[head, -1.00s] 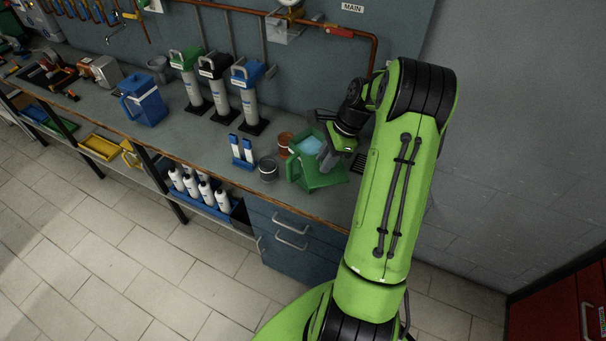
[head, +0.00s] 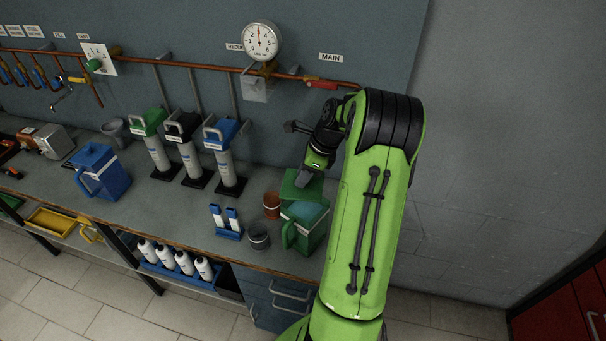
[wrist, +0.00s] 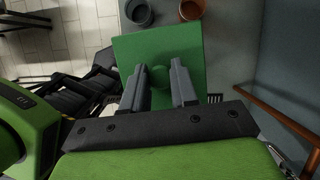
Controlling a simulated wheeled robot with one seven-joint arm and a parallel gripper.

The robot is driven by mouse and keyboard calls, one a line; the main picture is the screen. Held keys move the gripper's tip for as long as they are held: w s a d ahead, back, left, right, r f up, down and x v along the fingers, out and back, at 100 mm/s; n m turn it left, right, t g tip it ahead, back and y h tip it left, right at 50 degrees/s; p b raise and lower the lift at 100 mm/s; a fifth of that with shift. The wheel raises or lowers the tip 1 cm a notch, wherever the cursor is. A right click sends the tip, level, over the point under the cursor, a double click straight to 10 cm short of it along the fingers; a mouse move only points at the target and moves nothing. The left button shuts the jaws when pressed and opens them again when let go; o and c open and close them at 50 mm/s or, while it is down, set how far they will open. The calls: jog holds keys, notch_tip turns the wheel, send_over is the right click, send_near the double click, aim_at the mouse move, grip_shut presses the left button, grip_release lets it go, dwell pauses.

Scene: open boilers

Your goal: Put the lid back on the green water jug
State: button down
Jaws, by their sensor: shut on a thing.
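The green water jug (head: 310,237) stands on the bench near its right end, its open top showing light blue inside. The square green lid (head: 290,188) is held by my gripper (head: 306,180) above the jug, toward its back left. In the wrist view the lid (wrist: 190,45) lies flat across the picture, and my gripper's fingers (wrist: 167,88) are shut on the knob at its middle. The lid looks clear of the jug in the head view. In the wrist view the lid hides the jug.
A brown pot (head: 271,206) and a grey pot (head: 258,237) stand just left of the jug. A blue rack with two small bottles (head: 227,222) is further left. A blue jug (head: 102,172) and several filter cylinders (head: 229,165) stand along the bench. The wall with copper pipes is close behind.

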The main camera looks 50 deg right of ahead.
aim_at(311, 186)
jog(key=shift+s+f, duration=0.25)
jog(key=shift+s+f+b, duration=0.65)
jog(key=shift+f+b, duration=0.05)
jog(key=shift+b, duration=0.5)
jog(key=b+x, duration=0.2)
jog(key=x, duration=0.1)
jog(key=shift+d+b, duration=0.35)
jog(key=shift+b, duration=0.05)
jog(key=shift+s+f, duration=0.2)
jog(key=shift+f, duration=0.5)
jog(key=shift+w, duration=0.1)
jog(key=shift+r+p, duration=0.1)
jog(key=shift+p, duration=0.55)
jog(key=shift+f+p, duration=0.2)
jog(key=shift+p, duration=0.35)
